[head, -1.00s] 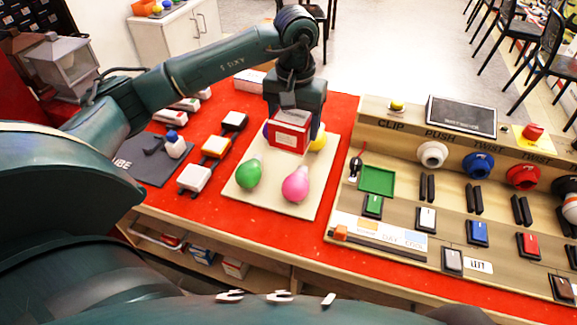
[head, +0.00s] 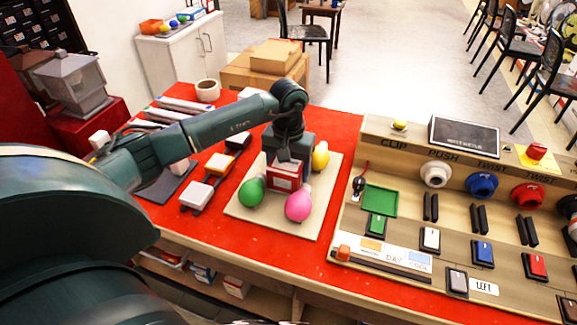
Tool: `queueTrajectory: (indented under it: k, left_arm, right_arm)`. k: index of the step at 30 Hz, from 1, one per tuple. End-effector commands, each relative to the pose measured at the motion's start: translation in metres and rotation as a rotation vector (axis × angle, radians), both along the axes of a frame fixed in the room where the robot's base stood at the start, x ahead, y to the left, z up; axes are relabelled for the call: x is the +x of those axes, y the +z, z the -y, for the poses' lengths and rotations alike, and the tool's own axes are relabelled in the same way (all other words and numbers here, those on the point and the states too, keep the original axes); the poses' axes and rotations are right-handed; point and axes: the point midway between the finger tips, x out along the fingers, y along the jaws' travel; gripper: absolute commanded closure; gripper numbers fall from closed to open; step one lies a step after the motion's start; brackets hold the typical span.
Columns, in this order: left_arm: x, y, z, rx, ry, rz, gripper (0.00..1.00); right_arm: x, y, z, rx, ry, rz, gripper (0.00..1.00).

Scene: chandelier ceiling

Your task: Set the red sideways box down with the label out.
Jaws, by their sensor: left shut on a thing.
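The red box (head: 285,177) with a white upper face is held in my left gripper (head: 287,163), which points down over the cream board (head: 262,221). The gripper is shut on the box, and its fingers are partly hidden by the wrist and the box. The box is among the bulbs: green (head: 251,192) to its left, pink (head: 298,206) in front, yellow (head: 320,157) behind right. I cannot tell whether its underside touches the board. No label text is readable on it. My right gripper is not in view.
A sloped wooden panel (head: 408,191) with knobs and switches stands to the right. A mug (head: 208,90) and cardboard boxes (head: 262,72) are behind. The red table front (head: 240,250) is clear.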

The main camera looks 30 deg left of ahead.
Motion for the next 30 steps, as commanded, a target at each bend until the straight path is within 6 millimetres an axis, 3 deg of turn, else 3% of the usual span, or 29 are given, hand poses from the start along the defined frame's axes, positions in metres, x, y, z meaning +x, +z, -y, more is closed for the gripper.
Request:
queueTrajectory:
  k: [8,9,16,25,30]
  left_arm:
    - [0.000,-0.004,0.000,-0.001,-0.001,0.002,0.61]
    - [0.000,-0.003,0.000,-0.001,-0.001,0.001,0.30]
    - [0.000,-0.002,0.000,-0.001,-0.001,0.001,0.12]
    - [0.000,0.001,0.000,-0.001,-0.001,0.001,0.10]
    - [0.002,0.019,0.000,0.000,-0.001,0.006,0.10]
  right_arm:
    - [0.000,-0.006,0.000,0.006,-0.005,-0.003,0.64]
    - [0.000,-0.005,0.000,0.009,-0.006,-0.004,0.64]
    - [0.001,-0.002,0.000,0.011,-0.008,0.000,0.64]
    - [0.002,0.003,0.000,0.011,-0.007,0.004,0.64]
    - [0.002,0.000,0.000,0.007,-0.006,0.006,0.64]
